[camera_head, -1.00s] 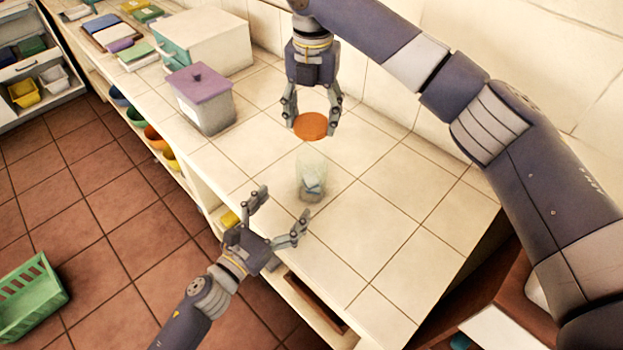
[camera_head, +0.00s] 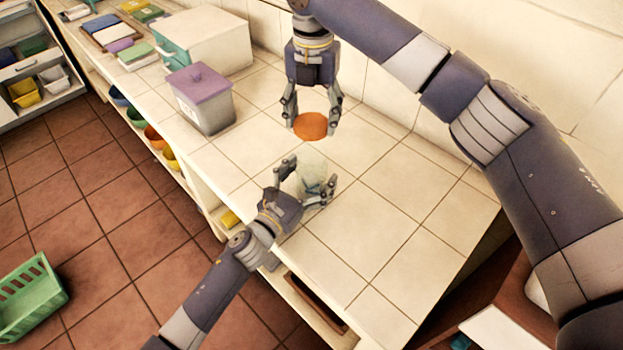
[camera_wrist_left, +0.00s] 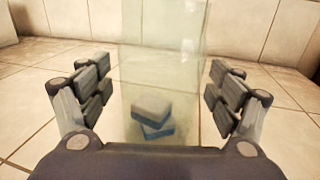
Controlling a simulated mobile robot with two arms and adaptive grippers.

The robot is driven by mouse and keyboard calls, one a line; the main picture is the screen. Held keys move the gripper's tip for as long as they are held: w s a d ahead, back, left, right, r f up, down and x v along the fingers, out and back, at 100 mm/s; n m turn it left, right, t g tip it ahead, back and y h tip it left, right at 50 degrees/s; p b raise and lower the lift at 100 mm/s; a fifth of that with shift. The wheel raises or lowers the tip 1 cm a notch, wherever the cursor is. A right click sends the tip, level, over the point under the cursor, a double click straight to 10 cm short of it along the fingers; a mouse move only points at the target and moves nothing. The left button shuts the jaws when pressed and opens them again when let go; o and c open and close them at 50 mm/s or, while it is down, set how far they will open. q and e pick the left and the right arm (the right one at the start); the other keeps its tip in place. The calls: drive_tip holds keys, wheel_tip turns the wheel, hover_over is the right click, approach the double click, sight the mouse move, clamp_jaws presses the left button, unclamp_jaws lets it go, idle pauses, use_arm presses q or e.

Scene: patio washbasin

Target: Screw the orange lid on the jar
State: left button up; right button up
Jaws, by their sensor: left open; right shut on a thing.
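The clear glass jar (camera_head: 312,170) stands upright on the tiled counter. In the left wrist view the jar (camera_wrist_left: 165,60) is between my fingers, with blue and white blocks (camera_wrist_left: 152,115) inside it. My left gripper (camera_head: 312,178) is open around the jar, with gaps visible between its finger pads and the glass in the left wrist view (camera_wrist_left: 160,90). My right gripper (camera_head: 311,118) points down and is shut on the orange lid (camera_head: 311,127), which it holds behind and above the jar. The jar's lower part is partly hidden by my left gripper in the head view.
A bin with a purple lid (camera_head: 203,100) stands on the counter to the left. Behind it are a white box (camera_head: 207,42) and several books (camera_head: 110,35). The wall (camera_head: 480,110) runs along the back. The counter right of the jar is clear.

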use_arm(q)
drive_tip(key=c, duration=1.6)
use_arm(e)
hover_over(312, 144)
drive_tip(key=s, duration=0.2)
drive_tip(key=shift+s+f, duration=0.1)
drive_tip(key=shift+f, duration=2.4)
drive_tip(key=shift+f, duration=0.9)
drive_tip(key=shift+f, duration=0.6)
